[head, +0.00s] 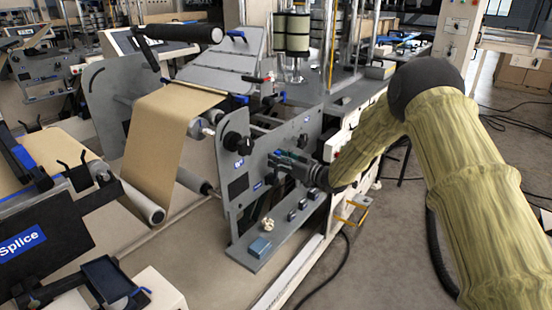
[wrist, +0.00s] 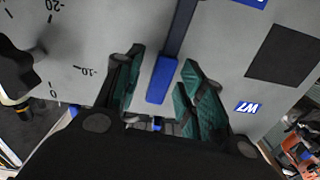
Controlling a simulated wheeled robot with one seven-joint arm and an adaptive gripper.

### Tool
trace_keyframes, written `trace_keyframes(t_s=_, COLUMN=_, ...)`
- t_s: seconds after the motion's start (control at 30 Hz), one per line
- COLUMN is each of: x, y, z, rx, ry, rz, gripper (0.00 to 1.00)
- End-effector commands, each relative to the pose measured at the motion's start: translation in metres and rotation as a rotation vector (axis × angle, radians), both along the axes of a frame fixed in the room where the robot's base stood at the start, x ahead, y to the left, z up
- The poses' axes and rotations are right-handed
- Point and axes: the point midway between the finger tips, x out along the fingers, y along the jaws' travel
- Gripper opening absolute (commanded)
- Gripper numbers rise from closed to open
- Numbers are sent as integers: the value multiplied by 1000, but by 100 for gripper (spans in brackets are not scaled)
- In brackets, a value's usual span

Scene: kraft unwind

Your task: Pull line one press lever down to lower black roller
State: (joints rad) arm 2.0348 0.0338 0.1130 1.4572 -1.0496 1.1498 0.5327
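In the wrist view, a dark lever with a blue grip (wrist: 163,80) runs down from the top edge in front of a grey side plate. My gripper (wrist: 160,72) is open, with one teal-padded finger on each side of the blue grip and visible gaps between. In the head view, my gripper (head: 292,163) is at the grey side plate (head: 262,205) and hides most of the lever there. A black roller (head: 185,33) sits high on an arm at the upper left; I cannot tell whether it is the lever's roller.
Brown kraft web (head: 160,130) runs down to a lower roller (head: 143,202). A black knob (head: 236,145) sticks out of the plate left of my gripper. Small items lie on the ledge (head: 275,238) below. A Splice unit (head: 30,245) stands at left; floor at right has cables.

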Motion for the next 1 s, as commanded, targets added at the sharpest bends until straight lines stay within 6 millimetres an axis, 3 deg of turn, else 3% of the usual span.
trace_keyframes(t_s=0.47, x=7, y=11, z=0, rx=0, ry=0, rz=0, gripper=39)
trace_keyframes(t_s=0.7, x=7, y=10, z=0, rx=0, ry=0, rz=0, gripper=0)
trace_keyframes(t_s=1.0, x=8, y=6, z=0, rx=3, ry=4, rz=-4, gripper=0)
